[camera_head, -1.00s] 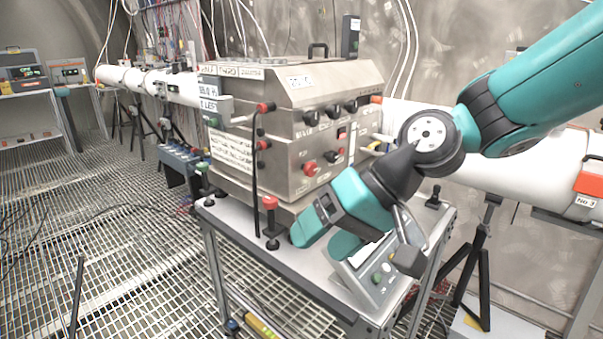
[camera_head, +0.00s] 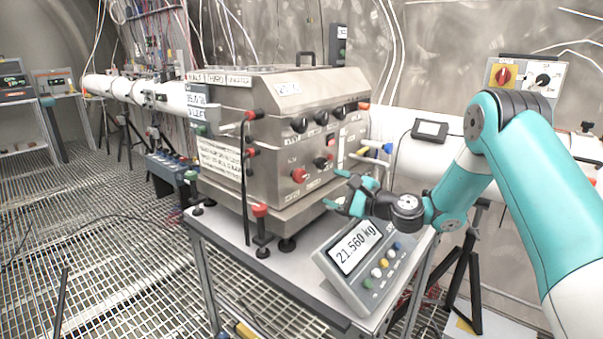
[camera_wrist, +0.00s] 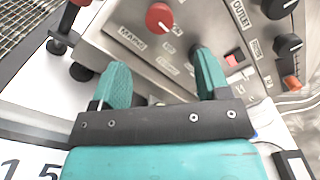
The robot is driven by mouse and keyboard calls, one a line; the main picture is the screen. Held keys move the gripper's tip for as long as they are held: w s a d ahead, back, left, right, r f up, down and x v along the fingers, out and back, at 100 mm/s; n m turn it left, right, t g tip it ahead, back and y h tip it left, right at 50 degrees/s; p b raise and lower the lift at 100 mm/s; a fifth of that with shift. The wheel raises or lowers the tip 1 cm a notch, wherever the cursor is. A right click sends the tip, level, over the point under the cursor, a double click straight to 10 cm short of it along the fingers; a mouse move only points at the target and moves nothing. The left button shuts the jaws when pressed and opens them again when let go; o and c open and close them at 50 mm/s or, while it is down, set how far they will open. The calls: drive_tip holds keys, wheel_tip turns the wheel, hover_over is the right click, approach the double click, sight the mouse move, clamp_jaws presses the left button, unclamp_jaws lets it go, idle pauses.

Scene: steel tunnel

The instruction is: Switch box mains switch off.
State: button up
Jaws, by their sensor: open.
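The switch box is a steel box (camera_head: 270,150) with a sloped front carrying knobs. A red knob (camera_head: 298,175) sits low on that front, and a red knob also shows at the top of the wrist view (camera_wrist: 159,16), beside a blurred label that may read MAINS. I cannot tell the knob's setting. A small red rocker (camera_wrist: 234,58) is further right. My gripper (camera_head: 337,190) is open and empty, in front of the box, to the right of the red knob. In the wrist view, its teal fingers (camera_wrist: 160,62) stand apart below the knob, with nothing between them.
A scale (camera_head: 365,262) reading 21.560 kg stands on the table just below my gripper. A red-topped post (camera_head: 260,212) stands at the box's near corner. Black knobs (camera_head: 299,124) line the upper front. A yellow panel (camera_head: 503,76) with a red switch is at the right.

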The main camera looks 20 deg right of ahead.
sight(302, 177)
drive_tip(key=p+x, duration=0.2)
drive_tip(key=x, duration=0.9)
drive_tip(key=shift+w+a+p, duration=0.15)
drive_tip(key=shift+w+p, duration=0.05)
drive_tip(key=shift+p, duration=0.1)
drive_tip(key=c, duration=0.9)
